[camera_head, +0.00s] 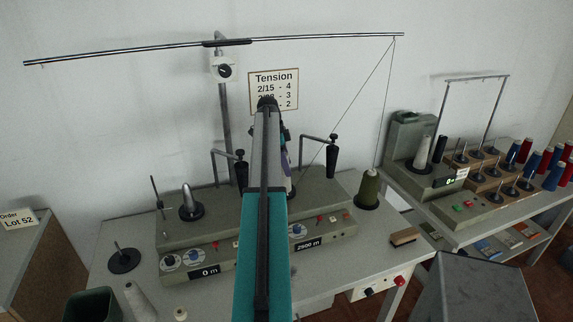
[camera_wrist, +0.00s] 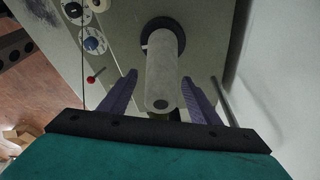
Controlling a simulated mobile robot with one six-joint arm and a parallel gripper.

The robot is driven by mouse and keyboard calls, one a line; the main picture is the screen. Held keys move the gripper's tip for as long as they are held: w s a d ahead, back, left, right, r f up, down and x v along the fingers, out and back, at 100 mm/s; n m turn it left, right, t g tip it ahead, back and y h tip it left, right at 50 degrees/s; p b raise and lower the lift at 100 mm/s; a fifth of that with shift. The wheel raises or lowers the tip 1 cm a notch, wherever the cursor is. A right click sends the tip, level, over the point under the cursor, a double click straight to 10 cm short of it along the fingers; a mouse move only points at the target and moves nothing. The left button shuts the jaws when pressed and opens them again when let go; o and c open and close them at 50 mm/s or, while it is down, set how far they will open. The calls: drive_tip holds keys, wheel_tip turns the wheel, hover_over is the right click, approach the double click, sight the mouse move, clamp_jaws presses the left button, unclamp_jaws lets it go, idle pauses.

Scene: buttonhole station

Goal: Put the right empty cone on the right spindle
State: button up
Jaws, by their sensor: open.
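In the wrist view a bare pale grey cone (camera_wrist: 161,72) stands with its wide end at a black round base (camera_wrist: 172,24) on the grey-green winder. The spindle inside it is hidden. My gripper (camera_wrist: 173,77) is open, with one purple finger on each side of the cone and visible gaps between. In the head view my arm hides most of the right station; a little of the pale cone (camera_head: 288,184) shows below the purple fingers of my gripper (camera_head: 285,160).
On the table are a white cone (camera_head: 137,298), a black disc stand (camera_head: 123,260), a dark bin (camera_head: 92,306), an olive yarn cone (camera_head: 368,187) and a brush (camera_head: 405,236). A tension arm (camera_head: 332,160) stands right of my gripper. A second machine (camera_head: 470,185) is at right.

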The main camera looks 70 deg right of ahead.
drive_tip(key=b+v, duration=0.4)
drive_tip(key=v, duration=0.9)
drive_tip(key=shift+r, duration=0.4)
drive_tip(key=shift+w+a, duration=0.15)
idle(0.6)
